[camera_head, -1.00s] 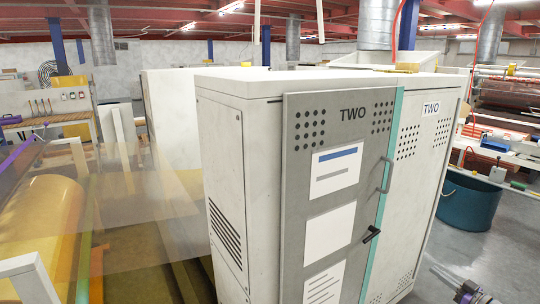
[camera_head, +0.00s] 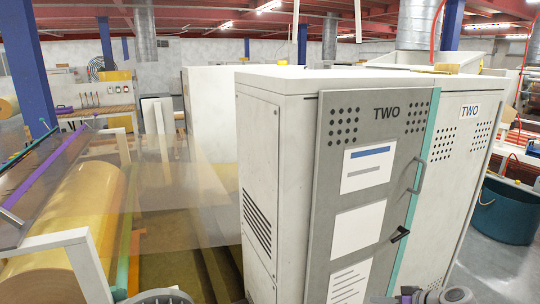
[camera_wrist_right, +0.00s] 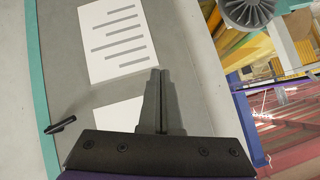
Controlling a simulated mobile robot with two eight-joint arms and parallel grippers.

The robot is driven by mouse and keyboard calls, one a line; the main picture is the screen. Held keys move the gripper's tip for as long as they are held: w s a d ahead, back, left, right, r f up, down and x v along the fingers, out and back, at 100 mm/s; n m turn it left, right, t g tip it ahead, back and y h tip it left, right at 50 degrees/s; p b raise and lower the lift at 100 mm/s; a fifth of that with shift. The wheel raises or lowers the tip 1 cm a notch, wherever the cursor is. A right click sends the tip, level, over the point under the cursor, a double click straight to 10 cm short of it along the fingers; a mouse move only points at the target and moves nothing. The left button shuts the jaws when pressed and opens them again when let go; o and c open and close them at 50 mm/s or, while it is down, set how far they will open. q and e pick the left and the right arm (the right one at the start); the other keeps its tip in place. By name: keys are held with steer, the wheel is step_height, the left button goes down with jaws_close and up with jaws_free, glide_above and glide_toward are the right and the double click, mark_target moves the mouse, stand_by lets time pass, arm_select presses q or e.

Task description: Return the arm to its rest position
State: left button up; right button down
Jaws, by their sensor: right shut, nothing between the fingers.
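My right gripper (camera_wrist_right: 160,75) is shut and empty. In its wrist view the two fingers lie together in front of the grey cabinet door (camera_wrist_right: 185,40). The fingertips overlap the lower edge of a white sheet (camera_wrist_right: 118,38) in the picture; I cannot tell the gap to the door. In the head view only a small part of the right arm shows at the bottom edge, before the cabinet marked TWO (camera_head: 272,150).
The cabinet door is closed, with a black handle (camera_head: 400,234) and a grey pull (camera_head: 418,177). A yellow roll (camera_head: 85,215) with clear film stands left. A teal tub (camera_head: 508,208) stands on the floor at right.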

steer(key=s+a+g+h, duration=0.1)
steer(key=s+a+g, duration=0.1)
steer(key=s+a, duration=0.55)
steer(key=s+a+f+m+g+h, duration=0.1)
steer(key=s+a+f+h, duration=0.2)
steer(key=s, duration=0.9)
steer(key=s+a+f+g+h, duration=0.1)
steer(key=s+a+f, duration=0.3)
steer(key=s, duration=0.7)
arm_select(q)
step_height(320, 180, up, 14)
steer(key=w+p, duration=0.2)
steer(key=p, duration=1)
steer(key=shift+t+p, duration=0.3)
steer(key=shift+p, duration=0.05)
arm_select(e)
step_height(320, 180, up, 15)
steer(key=w+a, duration=0.1)
steer(key=shift+w+t+h, duration=0.3)
steer(key=shift+w, duration=0.05)
arm_select(q)
steer(key=shift+s, duration=0.1)
arm_select(e)
steer(key=shift+s+a+f, duration=0.1)
steer(key=shift+s, duration=0.1)
arm_select(q)
steer(key=shift+c, duration=0.4)
